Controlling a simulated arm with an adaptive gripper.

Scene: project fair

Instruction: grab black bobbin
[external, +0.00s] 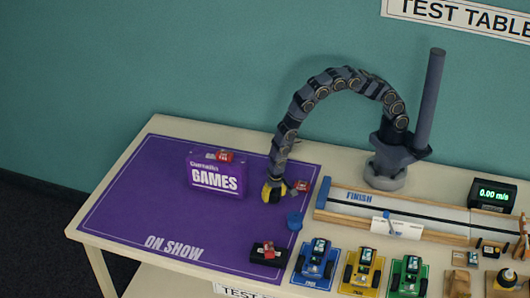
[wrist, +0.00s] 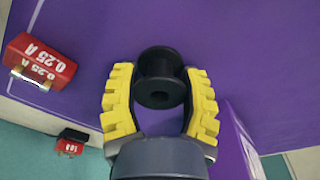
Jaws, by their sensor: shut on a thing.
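The black bobbin (wrist: 160,77) shows in the wrist view between the two yellow fingers of my gripper (wrist: 160,98). In the external view my gripper (external: 271,193) points down, low over the purple mat (external: 150,205), right of the purple GAMES box (external: 216,177). The bobbin cannot be made out clearly there. I cannot tell whether it rests on the mat or hangs just above it.
A red 0.25 A block (wrist: 40,60) lies close beside my gripper. A blue spool (external: 294,220) and a black block with a red piece (external: 267,252) stand nearer the front. Toy cars (external: 362,270) and a wooden track (external: 400,215) fill the right. The mat's left side is clear.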

